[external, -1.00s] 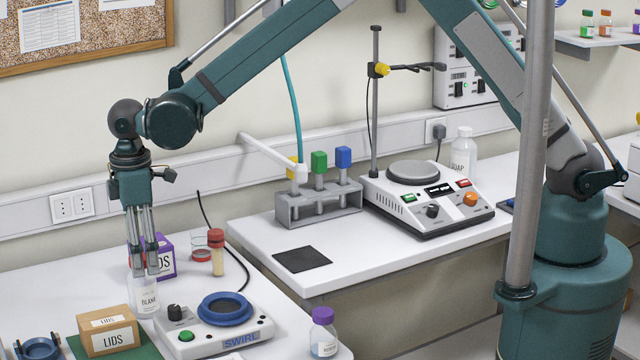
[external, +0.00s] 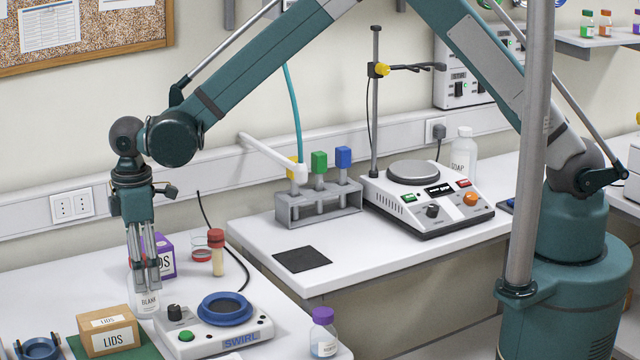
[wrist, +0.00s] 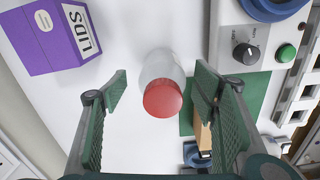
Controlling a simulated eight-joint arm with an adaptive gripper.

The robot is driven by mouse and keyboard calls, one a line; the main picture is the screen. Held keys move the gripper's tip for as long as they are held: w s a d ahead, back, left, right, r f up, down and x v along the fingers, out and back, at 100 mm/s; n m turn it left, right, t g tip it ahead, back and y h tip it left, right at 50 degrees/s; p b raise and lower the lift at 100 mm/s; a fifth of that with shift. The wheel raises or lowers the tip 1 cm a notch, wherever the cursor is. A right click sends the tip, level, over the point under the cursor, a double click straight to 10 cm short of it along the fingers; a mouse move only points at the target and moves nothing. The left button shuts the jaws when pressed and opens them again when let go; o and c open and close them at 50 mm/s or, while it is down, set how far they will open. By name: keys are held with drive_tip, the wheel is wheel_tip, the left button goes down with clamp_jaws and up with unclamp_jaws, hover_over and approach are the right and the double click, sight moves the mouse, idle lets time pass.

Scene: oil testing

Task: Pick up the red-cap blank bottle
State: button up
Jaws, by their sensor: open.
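The blank bottle (external: 149,307) stands upright on the left bench, with "BLANK" on its white label. Its red cap (wrist: 163,98) shows in the wrist view, above a clear, pale body; in the external view my fingers hide the cap. My gripper (external: 146,287) points down over the bottle's upper part. In the wrist view my gripper (wrist: 161,92) is open, with one green-padded finger on each side of the cap and a visible gap on both sides. I cannot tell how far down the bottle the fingertips reach.
A purple lids box (external: 163,257) stands close behind the bottle. A cardboard lids box (external: 109,331) on a green mat and the swirl device (external: 215,328) stand in front. A second red-capped bottle (external: 217,261) with tan contents stands to the right.

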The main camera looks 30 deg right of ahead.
drive_tip(key=shift+s+a+f+p, duration=0.15)
drive_tip(key=shift+f+p, duration=0.15)
drive_tip(key=shift+f, duration=1.8)
drive_tip(key=shift+c, duration=0.7)
drive_tip(key=c, duration=0.8)
